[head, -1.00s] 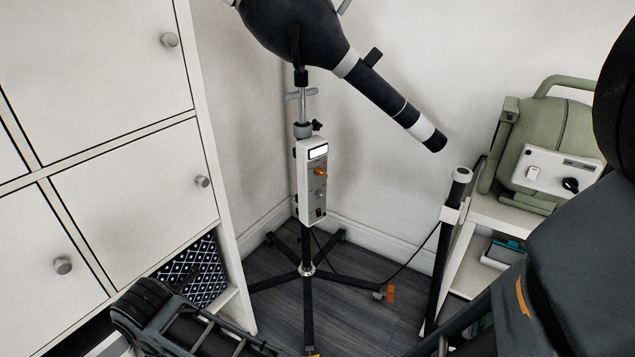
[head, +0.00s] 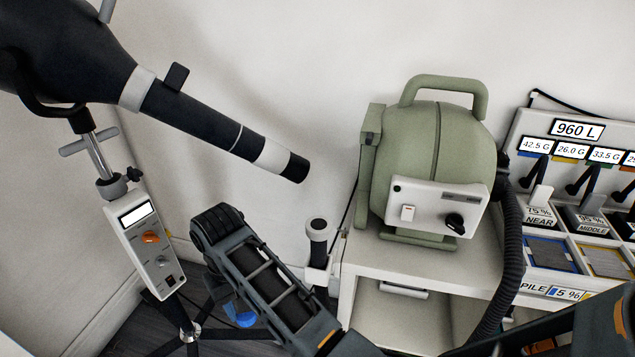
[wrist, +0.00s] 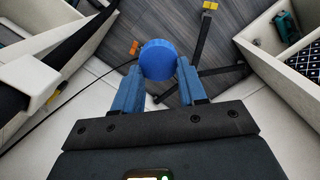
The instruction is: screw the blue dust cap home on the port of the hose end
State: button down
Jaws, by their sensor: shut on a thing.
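The round blue dust cap (wrist: 158,57) is between the blue fingertips of my gripper (wrist: 158,72) in the wrist view, held above the floor. In the head view my gripper's blue parts (head: 239,313) show only partly behind my arm, and the cap cannot be told apart there. A short dark upright cylinder with a pale top (head: 318,229) sits in a white bracket (head: 320,272) beside the cart. It may be the hose end, but I cannot make out a port. My gripper is below and left of it in the picture, apart from it.
A green machine (head: 430,165) with a ribbed black hose (head: 507,255) stands on a white cart (head: 372,258). A black dryer (head: 200,120) on a stand (head: 150,240) reaches across the upper left. A labelled panel (head: 575,130) is at the right.

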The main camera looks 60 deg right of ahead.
jog(key=w+d+r+m+p, duration=0.2)
jog(key=d+r+m, duration=1.4)
jog(key=r+m, duration=0.5)
jog(key=s+d+r+m, duration=0.1)
jog(key=s+m, duration=0.8)
jog(key=m, duration=0.9)
jog(key=shift+s+d+r+m+t+p, duration=0.3)
jog(key=shift+d+r+t+p, duration=0.1)
jog(key=shift+r, duration=0.25)
jog(key=shift+w+h, duration=0.15)
jog(key=shift+h, duration=0.15)
